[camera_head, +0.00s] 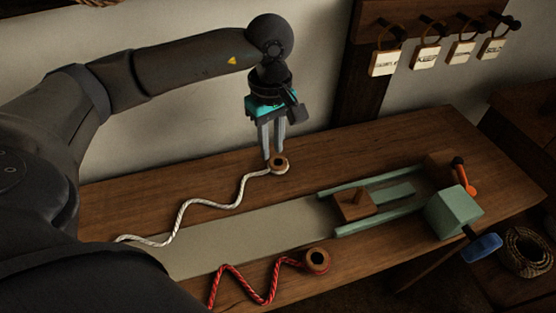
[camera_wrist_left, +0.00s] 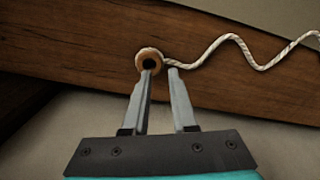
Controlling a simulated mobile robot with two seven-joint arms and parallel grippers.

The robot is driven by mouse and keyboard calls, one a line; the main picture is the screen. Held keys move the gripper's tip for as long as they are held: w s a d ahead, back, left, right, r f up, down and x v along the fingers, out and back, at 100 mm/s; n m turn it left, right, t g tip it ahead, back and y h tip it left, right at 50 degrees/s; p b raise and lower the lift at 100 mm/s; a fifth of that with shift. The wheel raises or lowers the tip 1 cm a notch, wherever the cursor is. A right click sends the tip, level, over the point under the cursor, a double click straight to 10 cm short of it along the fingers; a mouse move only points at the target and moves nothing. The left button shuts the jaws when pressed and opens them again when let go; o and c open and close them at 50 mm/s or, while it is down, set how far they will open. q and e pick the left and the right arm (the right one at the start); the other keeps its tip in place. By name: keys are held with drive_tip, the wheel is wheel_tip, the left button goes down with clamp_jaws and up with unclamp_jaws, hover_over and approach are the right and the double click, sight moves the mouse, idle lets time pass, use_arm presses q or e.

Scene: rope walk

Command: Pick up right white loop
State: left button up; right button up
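The white rope (camera_head: 210,204) lies in a wavy line on the bench, and its right end is a loop (camera_head: 279,163) around a brown ring. My left gripper (camera_head: 273,157) points down at this loop. In the left wrist view its fingers (camera_wrist_left: 160,72) are apart. One fingertip overlaps the near side of the white loop (camera_wrist_left: 148,55), and the other is beside it, near the rope (camera_wrist_left: 225,40). I cannot tell whether the fingertip touches the loop. The left end of the white rope is partly hidden by my arm. My right gripper is not in view.
A red rope (camera_head: 252,293) with a ringed loop (camera_head: 317,261) lies at the front of the wooden bench (camera_head: 400,135). A green slide with a wooden block (camera_head: 353,206) and a green box with a crank (camera_head: 454,212) stand to the right. Tags hang on the wall behind.

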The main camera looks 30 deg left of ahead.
sight(272, 165)
use_arm(q)
wheel_tip(272, 165, down, 3)
drive_tip(key=shift+s+r+b, duration=0.1)
drive_tip(key=shift+r+b, duration=0.1)
drive_tip(key=shift+b, duration=0.15)
drive_tip(key=shift+f, duration=0.7)
drive_tip(key=shift+f+b, duration=0.35)
drive_tip(key=shift+f, duration=0.45)
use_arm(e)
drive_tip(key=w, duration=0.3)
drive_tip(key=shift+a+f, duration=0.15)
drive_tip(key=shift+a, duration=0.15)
use_arm(q)
drive_tip(key=shift+c, duration=0.3)
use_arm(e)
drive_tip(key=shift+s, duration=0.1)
use_arm(q)
clamp_jaws()
